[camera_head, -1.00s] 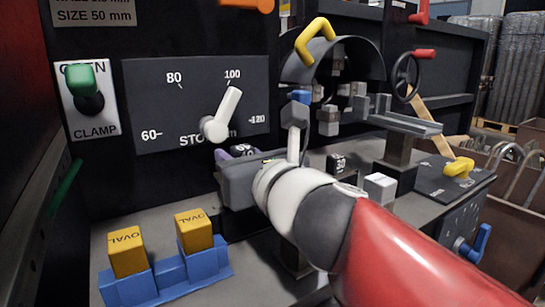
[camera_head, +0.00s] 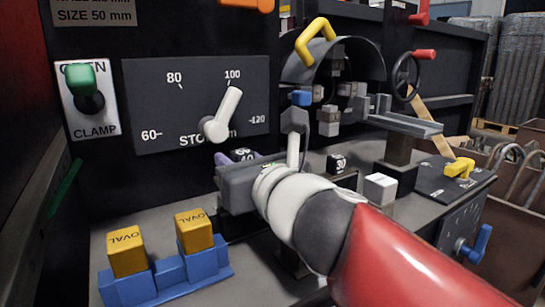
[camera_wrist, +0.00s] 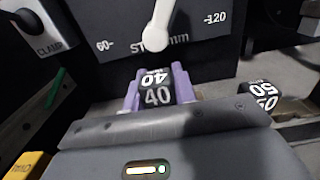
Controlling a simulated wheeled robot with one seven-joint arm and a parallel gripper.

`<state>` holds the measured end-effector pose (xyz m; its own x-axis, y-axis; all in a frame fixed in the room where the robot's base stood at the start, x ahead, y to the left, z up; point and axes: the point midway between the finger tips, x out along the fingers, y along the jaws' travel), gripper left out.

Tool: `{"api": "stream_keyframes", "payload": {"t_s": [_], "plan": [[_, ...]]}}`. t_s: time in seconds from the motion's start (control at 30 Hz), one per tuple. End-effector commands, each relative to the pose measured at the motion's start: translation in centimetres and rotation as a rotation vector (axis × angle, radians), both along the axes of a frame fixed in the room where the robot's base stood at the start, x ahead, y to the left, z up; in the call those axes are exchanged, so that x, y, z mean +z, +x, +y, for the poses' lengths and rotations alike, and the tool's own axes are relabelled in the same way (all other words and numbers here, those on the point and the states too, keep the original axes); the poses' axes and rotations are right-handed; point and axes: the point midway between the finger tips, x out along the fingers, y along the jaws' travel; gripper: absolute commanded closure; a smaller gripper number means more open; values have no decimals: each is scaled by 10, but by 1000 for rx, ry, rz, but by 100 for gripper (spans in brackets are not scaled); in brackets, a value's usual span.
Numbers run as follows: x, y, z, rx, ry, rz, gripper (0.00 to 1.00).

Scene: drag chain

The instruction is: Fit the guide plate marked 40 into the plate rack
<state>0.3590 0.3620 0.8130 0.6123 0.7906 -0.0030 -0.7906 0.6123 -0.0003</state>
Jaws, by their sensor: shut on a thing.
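The guide plate marked 40 (camera_wrist: 157,92) is a black block with white numerals on its top and front faces. My gripper (camera_wrist: 158,90) is shut on it, with a purple finger on each side. In the head view the plate (camera_head: 243,155) shows just beyond my gripper, below the stroke dial. Its underside is hidden by my gripper, so I cannot tell whether it touches anything below. Another black numbered block (camera_head: 338,163) stands to the right; it reads like 50 in the wrist view (camera_wrist: 262,97). I cannot clearly make out the plate rack.
A stroke dial with a white pointer (camera_head: 222,115) is on the panel behind. A green-knobbed clamp lever (camera_head: 82,80) is at the left. A blue holder (camera_head: 190,268) with two yellow OVAL blocks is front left. A white-topped block (camera_head: 380,187) stands at the right.

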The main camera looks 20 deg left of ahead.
Motion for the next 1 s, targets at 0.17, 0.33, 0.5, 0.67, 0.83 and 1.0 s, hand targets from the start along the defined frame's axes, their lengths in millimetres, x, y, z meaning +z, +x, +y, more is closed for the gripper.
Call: {"api": "stream_keyframes", "payload": {"t_s": [0.17, 0.33, 0.5, 0.67, 0.83, 1.0], "plan": [[-4, 0, 0, 1, 1, -1, 72], [-4, 0, 0, 1, 0, 1, 50], [-5, 0, 0, 0, -1, 2, 48], [-6, -2, -2, 0, -3, 3, 48], [-4, -16, -20, -2, -3, 1, 48], [-3, -34, -44, -1, -1, 1, 48]]}}
